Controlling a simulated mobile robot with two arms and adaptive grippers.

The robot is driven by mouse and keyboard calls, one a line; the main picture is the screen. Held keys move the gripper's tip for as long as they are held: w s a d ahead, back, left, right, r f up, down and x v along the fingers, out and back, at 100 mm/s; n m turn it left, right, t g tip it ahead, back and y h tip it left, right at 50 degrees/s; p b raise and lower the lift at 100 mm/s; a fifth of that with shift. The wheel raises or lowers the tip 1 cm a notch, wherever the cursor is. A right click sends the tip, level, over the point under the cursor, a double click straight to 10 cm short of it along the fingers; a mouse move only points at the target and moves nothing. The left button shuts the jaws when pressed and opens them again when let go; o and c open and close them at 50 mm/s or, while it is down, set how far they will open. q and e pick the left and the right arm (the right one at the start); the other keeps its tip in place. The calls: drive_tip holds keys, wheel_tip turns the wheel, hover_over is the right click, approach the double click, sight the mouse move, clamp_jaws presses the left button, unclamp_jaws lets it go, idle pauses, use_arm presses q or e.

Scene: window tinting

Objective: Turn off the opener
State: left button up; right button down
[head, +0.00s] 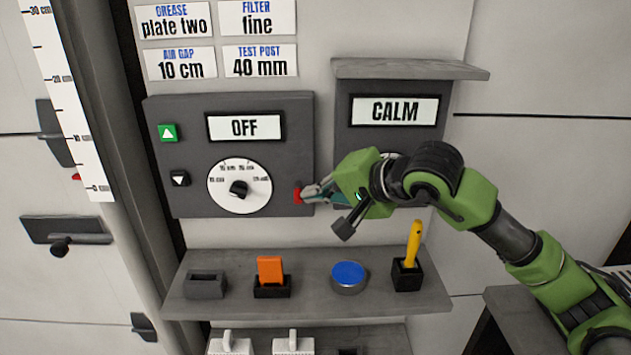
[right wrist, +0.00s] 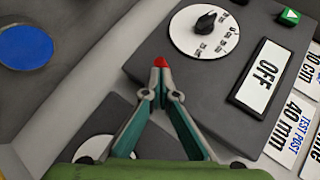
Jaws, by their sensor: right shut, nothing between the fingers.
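The opener's grey control box (head: 295,120) is on the wall, with a display (head: 245,126) reading OFF. It has a green up button (head: 168,133), a black down button (head: 180,178) and a white dial with a black knob (head: 239,188). A red button (head: 298,194) is at its lower right edge. My right gripper (head: 310,192) is shut and empty, its tips at the red button. In the right wrist view the closed fingertips (right wrist: 160,68) meet in front of the red button (right wrist: 160,61) and partly cover it; contact is not certain. My left gripper is not in view.
A second panel reading CALM (head: 395,111) sits right, under a small ledge (head: 410,69), partly behind my arm. A shelf (head: 320,297) below holds an orange block (head: 270,270), a blue-topped tin (head: 348,275) and a yellow tool (head: 413,243) in a black holder.

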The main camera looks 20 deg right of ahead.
drive_tip(key=shift+r+p, duration=0.35)
drive_tip(key=shift+r, duration=0.55)
drive_tip(key=shift+s, duration=0.1)
drive_tip(key=v, duration=1.2)
